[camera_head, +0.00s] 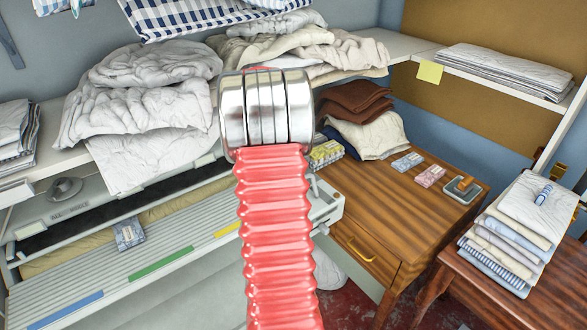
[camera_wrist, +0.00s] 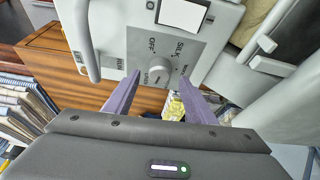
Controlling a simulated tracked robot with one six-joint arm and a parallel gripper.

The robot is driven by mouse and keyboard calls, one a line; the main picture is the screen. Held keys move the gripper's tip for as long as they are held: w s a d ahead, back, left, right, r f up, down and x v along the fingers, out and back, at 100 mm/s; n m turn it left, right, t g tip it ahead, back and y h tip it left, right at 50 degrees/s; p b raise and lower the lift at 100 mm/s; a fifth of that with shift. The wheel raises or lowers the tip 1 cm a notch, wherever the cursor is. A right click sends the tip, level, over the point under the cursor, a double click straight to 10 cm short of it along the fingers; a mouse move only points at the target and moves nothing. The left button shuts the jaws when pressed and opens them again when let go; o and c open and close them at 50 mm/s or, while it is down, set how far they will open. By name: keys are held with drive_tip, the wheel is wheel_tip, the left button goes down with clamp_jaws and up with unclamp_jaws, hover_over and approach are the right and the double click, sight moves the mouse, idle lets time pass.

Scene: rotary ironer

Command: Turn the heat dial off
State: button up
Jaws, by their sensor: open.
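The heat dial (camera_wrist: 158,75) is a pale round knob on the grey control panel (camera_wrist: 137,45) of the white ironer, in the wrist view. The panel has "OFF" and "SILK" labels above the knob; other marks around it are too small to read surely. I cannot tell which mark the knob points to. My gripper (camera_wrist: 160,84) has its two purple fingers apart, one on each side of the knob in the picture. I cannot tell whether they touch it. In the head view my red arm hides the dial and the gripper.
The ironer (camera_head: 160,262) has coloured strips along its front. A pale bar handle (camera_wrist: 85,45) stands left of the panel in the wrist view. A wooden desk (camera_head: 395,205) with small boxes is on the right. Folded laundry (camera_head: 510,235) is stacked on another table.

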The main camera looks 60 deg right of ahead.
drive_tip(key=shift+x, duration=1.8)
drive_tip(key=shift+c, duration=0.3)
drive_tip(key=c, duration=1)
drive_tip(key=shift+n, duration=0.4)
drive_tip(key=shift+s+n+t, duration=0.15)
drive_tip(key=shift+n+t, duration=0.65)
drive_tip(key=shift+n, duration=0.9)
drive_tip(key=shift+s+n+t, duration=0.1)
drive_tip(key=shift+n+t, duration=0.7)
drive_tip(key=shift+n, duration=1.2)
drive_tip(key=shift+r, duration=0.1)
